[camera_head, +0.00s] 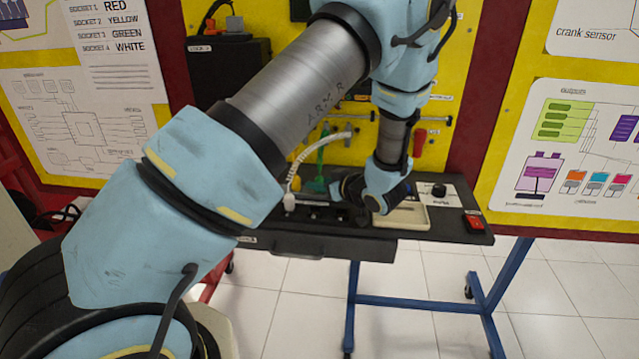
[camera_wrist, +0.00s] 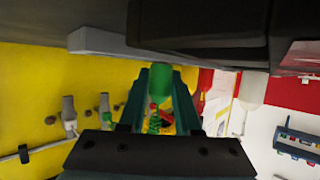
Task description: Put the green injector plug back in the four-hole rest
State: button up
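The green injector plug (camera_wrist: 160,80) shows in the wrist view as a green cylinder between the teal fingertips of my gripper (camera_wrist: 160,88). The fingers press on it from both sides, and a coiled green lead (camera_wrist: 154,120) hangs off it. In the head view my gripper (camera_head: 340,189) is low over the bench, and my wrist hides most of the plug. The green lead (camera_head: 321,152) shows just left of it. A dark block (camera_head: 325,212) under the gripper appears to be the rest; its holes cannot be made out. A white plug (camera_head: 289,199) with a white lead stands at its left end.
The black bench (camera_head: 455,228) carries a cream tray (camera_head: 412,217) and a red switch box (camera_head: 473,222) right of my gripper. A yellow panel (camera_head: 440,110) with fittings stands behind. A black box (camera_head: 228,68) is at the back left.

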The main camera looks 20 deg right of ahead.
jog(key=shift+o, duration=0.7)
jog(key=shift+s+d+r+p, duration=0.3)
jog(key=shift+s+r+p, duration=0.3)
jog(key=shift+s, duration=0.05)
jog(key=shift+p+v, duration=0.8)
jog(key=shift+v, duration=0.75)
jog(key=shift+r, duration=0.2)
notch_tip(320, 180, up, 5)
jog(key=p, duration=0.3)
jog(key=shift+a+r+p, duration=0.1)
jog(key=shift+r+p, duration=0.1)
jog(key=shift+p, duration=0.1)
